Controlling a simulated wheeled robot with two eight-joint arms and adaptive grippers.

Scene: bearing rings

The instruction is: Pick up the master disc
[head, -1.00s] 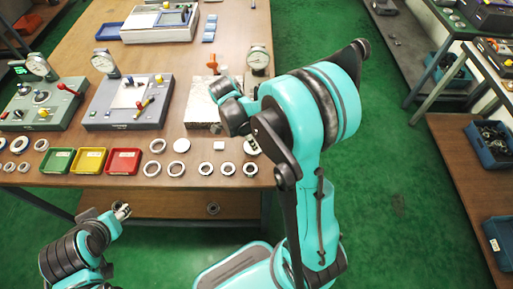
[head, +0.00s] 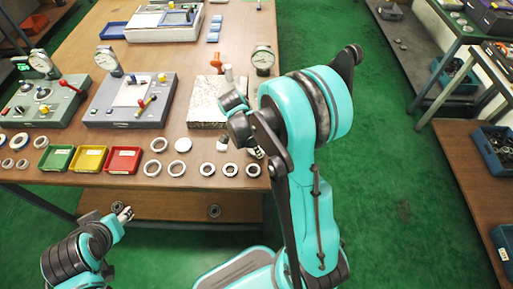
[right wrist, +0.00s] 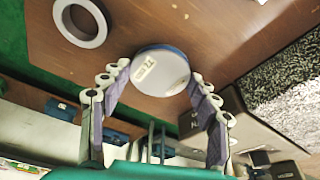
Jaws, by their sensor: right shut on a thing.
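The master disc (right wrist: 160,72) shows in the right wrist view as a round, pale grey disc with a blue edge and a small printed label. My right gripper (right wrist: 157,78) has its two fingers against opposite sides of it and is shut on it. Whether the disc touches the table or hangs just above it, I cannot tell. In the head view my right gripper (head: 256,152) is near the table's front right corner, and the disc is mostly hidden there. My left gripper (head: 124,213) is in front of the table, below its top; its jaws are too small to read.
Several metal rings (head: 207,169) lie along the table's front edge, with a solid pale disc (head: 183,145) among them. A ring (right wrist: 80,20) lies beside the held disc. A granite plate (head: 207,105), a dial gauge (head: 263,60) and coloured trays (head: 89,158) stand nearby.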

